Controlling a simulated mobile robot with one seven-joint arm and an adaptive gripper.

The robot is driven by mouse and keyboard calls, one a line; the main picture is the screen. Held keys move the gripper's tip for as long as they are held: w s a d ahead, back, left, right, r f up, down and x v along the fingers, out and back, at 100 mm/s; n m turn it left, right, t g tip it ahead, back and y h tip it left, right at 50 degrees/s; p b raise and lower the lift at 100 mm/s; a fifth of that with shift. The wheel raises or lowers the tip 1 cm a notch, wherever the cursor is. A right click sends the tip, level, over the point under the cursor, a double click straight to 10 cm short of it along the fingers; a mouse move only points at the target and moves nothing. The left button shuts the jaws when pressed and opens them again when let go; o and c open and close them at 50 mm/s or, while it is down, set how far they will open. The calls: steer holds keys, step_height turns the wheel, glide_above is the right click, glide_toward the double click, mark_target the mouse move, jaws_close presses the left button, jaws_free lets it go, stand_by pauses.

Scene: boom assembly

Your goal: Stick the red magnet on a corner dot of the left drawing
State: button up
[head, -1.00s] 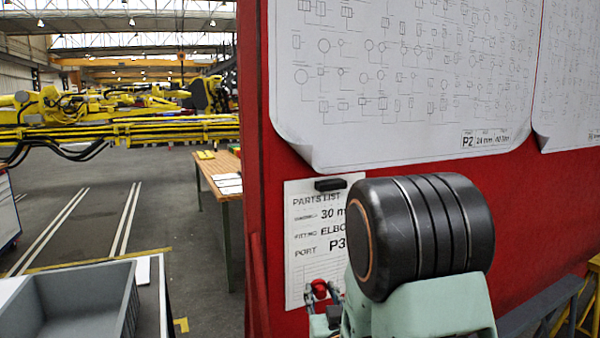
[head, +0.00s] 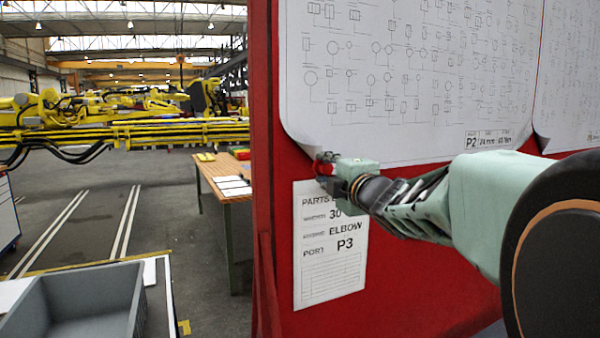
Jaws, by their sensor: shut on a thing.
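The left drawing (head: 400,100) is a white sheet on the red board, marked P2, and its lower left corner curls. My gripper (head: 328,165) is shut on the small red magnet (head: 325,157), just below and right of that curled corner. The magnet is by the sheet's lower edge; I cannot tell whether it touches the sheet or board. No corner dot can be made out; my gripper hides part of the sheet's lower edge.
A parts list (head: 330,265) hangs on the red board (head: 430,280) below my gripper, its top partly covered. A second drawing (head: 575,80) is at the right. A grey bin (head: 85,305) stands lower left, and a wooden table (head: 222,180) stands behind.

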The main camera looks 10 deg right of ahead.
mark_target(299, 159)
steer(key=shift+w+a, duration=0.55)
steer(key=shift+w, duration=1.2)
steer(key=shift+w+a, duration=0.6)
steer(key=shift+w, duration=1.1)
steer(key=shift+w+a, duration=0.55)
steer(key=shift+w, duration=1.2)
steer(key=shift+w+f, duration=0.1)
steer(key=shift+w, duration=0.05)
steer(key=o, duration=1.2)
steer(key=shift+c, duration=0.2)
